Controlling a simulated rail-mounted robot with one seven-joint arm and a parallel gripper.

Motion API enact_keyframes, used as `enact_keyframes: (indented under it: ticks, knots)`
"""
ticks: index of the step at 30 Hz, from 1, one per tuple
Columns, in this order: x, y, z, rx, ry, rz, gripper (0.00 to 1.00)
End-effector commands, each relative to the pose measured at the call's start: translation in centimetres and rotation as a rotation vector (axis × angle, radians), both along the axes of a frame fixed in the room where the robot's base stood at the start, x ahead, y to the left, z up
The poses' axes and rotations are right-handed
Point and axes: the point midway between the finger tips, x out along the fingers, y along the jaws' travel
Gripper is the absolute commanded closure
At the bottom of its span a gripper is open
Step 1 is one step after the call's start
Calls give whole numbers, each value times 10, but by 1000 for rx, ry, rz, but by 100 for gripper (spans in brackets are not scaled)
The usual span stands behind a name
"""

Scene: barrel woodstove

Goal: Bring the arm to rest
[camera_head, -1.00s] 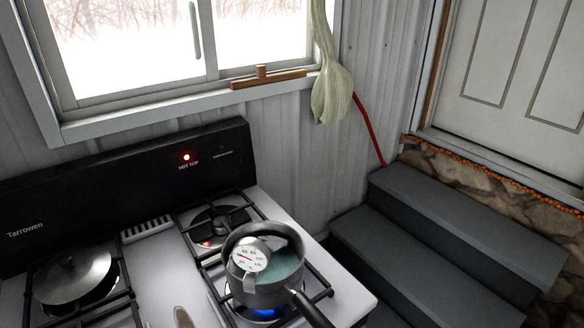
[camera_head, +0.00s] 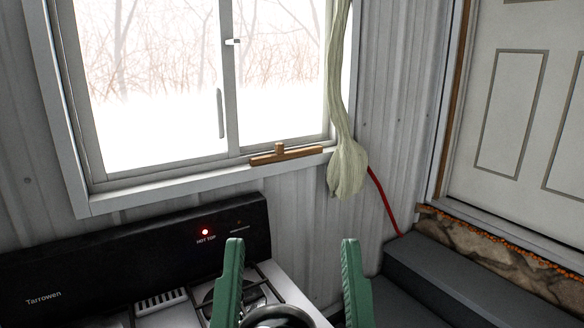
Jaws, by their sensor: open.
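My gripper (camera_head: 292,252) has come into the camera_head view at the bottom centre. Its two green fingers point up and stand wide apart, with nothing between their tips. Below and between them shows the dark rim of a pot (camera_head: 278,314) on the stove; most of the pot is cut off by the frame's lower edge. The rest of my arm is out of view.
The stove's black back panel (camera_head: 130,255) has a lit red light (camera_head: 205,232). A window (camera_head: 200,90) with a wooden piece (camera_head: 285,153) on its sill is behind. A pale hanging cloth (camera_head: 346,165), red hose (camera_head: 383,200), grey steps (camera_head: 440,275) and door (camera_head: 520,100) are right.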

Motion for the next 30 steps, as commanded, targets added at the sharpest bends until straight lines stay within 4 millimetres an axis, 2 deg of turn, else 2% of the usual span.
enact_keyframes:
  ticks: [1, 5, 15, 18, 21, 23, 30]
  knots:
    - [0, 0, 38, 0, 0, 0, 38]
    - [1, 1, 91, -1, 1, 2, 38]
    - [1, 3, 266, 1, 2, 11, 38]
    - [1, 3, 305, 2, 3, 13, 38]
    - [1, 4, 329, 2, 4, 15, 38]
    - [1, 4, 337, 3, 4, 15, 38]
    - [1, 4, 337, 2, 4, 16, 38]
